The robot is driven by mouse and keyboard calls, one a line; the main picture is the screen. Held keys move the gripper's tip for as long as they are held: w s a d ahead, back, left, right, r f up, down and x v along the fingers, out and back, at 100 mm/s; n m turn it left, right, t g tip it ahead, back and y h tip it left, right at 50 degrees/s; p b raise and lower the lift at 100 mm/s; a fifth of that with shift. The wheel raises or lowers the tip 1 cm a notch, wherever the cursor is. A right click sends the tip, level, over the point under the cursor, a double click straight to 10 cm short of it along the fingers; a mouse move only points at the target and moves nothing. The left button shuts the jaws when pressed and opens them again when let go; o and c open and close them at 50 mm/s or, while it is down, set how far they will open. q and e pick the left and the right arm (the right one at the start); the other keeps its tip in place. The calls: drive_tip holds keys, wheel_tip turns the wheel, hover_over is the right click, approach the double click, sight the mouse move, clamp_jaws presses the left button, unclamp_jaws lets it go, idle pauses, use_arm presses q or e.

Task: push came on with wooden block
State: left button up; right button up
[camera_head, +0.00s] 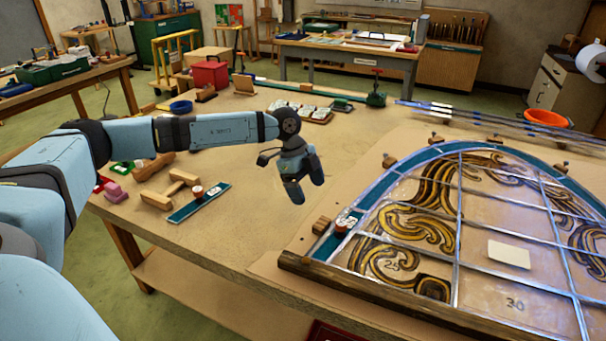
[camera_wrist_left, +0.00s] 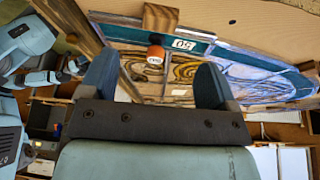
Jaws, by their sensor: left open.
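My left gripper (camera_head: 307,187) is open and empty. It hangs fingers down above the bench, left of the leaded panel. The leaded panel (camera_head: 480,225) has grey came lines between amber-swirled and plain pieces. A small wooden block (camera_head: 322,225) sits at the panel's left corner, and it seems to show in the left wrist view (camera_wrist_left: 160,18).
A dark wooden rail (camera_head: 380,297) runs along the panel's front. Several wooden pieces (camera_head: 156,199) and a teal strip (camera_head: 199,203) lie at the bench's left. A white card (camera_head: 509,254) lies on the panel. Bare bench lies around my left gripper.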

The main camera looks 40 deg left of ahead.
sight(320, 222)
use_arm(q)
drive_tip(key=x, duration=0.9)
drive_tip(key=shift+d+f, duration=0.1)
drive_tip(key=shift+f, duration=0.3)
drive_tip(key=c, duration=0.9)
drive_tip(key=o, duration=0.9)
drive_tip(key=v, duration=1.3)
drive_tip(key=shift+r, duration=0.4)
